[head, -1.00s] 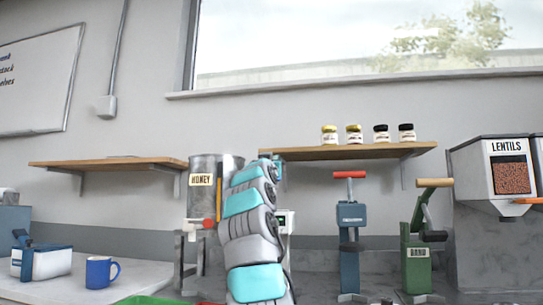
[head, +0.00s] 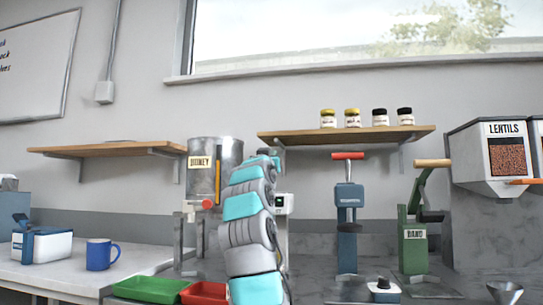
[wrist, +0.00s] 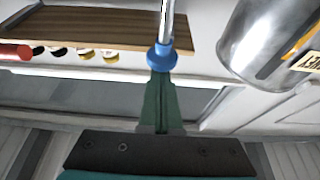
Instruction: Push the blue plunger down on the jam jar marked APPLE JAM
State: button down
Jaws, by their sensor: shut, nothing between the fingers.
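In the wrist view, which is turned upside down, a blue plunger knob (wrist: 162,57) sits on a bright metal rod (wrist: 167,22). My gripper (wrist: 160,80) is shut and empty, with its green fingers pointing at the knob. The fingertips meet or overlap the knob in the picture; I cannot tell whether they touch it. The jam jar under the rod is outside the wrist view. In the head view my arm hides the fingers, and I see neither the plunger nor an APPLE JAM label.
A metal HONEY tank (head: 225,165) stands close beside my arm. A wooden shelf (head: 350,136) holds several small jars with unreadable labels. A blue press (head: 348,200) and a green press (head: 412,245) stand to the right. Green (head: 150,289) and red (head: 205,292) trays lie in front.

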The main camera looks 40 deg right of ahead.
notch_tip(320, 180, down, 8)
jog(key=b, duration=0.7)
jog(key=shift+b, duration=0.35)
jog(key=shift+f, duration=0.15)
jog(key=shift+w+d+f+y, duration=0.3)
jog(key=shift+w+d+f, duration=0.1)
jog(key=shift+f, duration=0.25)
jog(key=shift+r, duration=0.1)
jog(key=r, duration=0.2)
jog(key=s+r+p, duration=0.1)
jog(key=r, duration=0.1)
jog(key=a+r+p, duration=0.1)
jog(key=r, duration=0.1)
jog(key=shift+s, duration=0.15)
jog(key=b+v, duration=0.4)
jog(key=v, duration=0.6)
jog(key=shift+s+a+r+h, duration=0.2)
jog(key=shift+a+h, duration=0.05)
jog(key=shift+h, duration=0.15)
